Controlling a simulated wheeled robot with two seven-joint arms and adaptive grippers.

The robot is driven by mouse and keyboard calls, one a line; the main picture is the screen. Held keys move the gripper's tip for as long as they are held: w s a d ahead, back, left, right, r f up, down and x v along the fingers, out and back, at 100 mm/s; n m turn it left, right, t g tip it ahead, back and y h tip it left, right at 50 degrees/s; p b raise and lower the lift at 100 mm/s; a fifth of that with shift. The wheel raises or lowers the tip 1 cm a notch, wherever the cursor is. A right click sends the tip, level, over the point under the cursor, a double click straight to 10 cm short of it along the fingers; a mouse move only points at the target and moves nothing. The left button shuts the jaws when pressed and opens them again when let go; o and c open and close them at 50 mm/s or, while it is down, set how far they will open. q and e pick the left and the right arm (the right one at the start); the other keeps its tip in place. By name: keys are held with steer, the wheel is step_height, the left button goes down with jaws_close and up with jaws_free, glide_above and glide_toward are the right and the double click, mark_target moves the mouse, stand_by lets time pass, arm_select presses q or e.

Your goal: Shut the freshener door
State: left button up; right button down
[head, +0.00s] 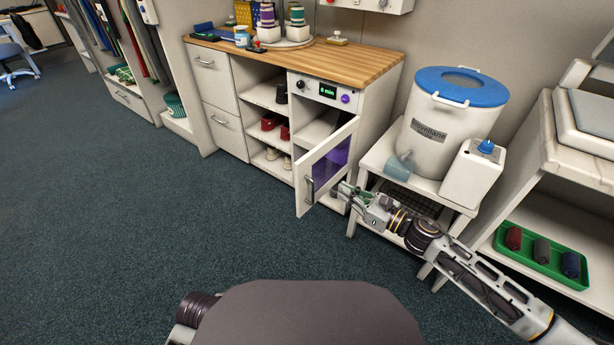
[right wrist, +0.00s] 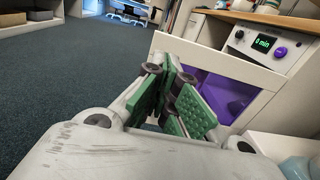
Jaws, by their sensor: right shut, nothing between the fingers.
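The freshener door (head: 325,167) stands open from the wooden-topped cabinet, a white frame around a purple-lit pane with a bar handle (head: 309,190) near its free edge. In the right wrist view the door (right wrist: 222,66) fills the middle, its lower part hidden by my gripper. The freshener's control panel (head: 327,91) is above the opening and reads "0 min". My right gripper (head: 343,193) is shut and empty, close to the right side of the door; I cannot tell if it touches. Its green finger pads (right wrist: 180,104) show in the wrist view. My left gripper is not in view.
A white stand (head: 378,157) with a large blue-lidded drum (head: 445,120) is right of the door, close to my right arm. Open shelves with shoes (head: 270,122) are to the left. The carpet in front of the cabinet is clear.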

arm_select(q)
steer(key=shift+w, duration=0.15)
arm_select(e)
steer(key=shift+w+a, duration=0.15)
steer(key=shift+w, duration=0.05)
glide_toward(301, 167)
steer(key=shift+x, duration=1.05)
steer(key=shift+b+x, duration=0.65)
steer(key=shift+x, duration=1.65)
steer(key=shift+w+a+f, duration=0.1)
steer(key=shift+w+f, duration=0.05)
steer(key=shift+w, duration=0.1)
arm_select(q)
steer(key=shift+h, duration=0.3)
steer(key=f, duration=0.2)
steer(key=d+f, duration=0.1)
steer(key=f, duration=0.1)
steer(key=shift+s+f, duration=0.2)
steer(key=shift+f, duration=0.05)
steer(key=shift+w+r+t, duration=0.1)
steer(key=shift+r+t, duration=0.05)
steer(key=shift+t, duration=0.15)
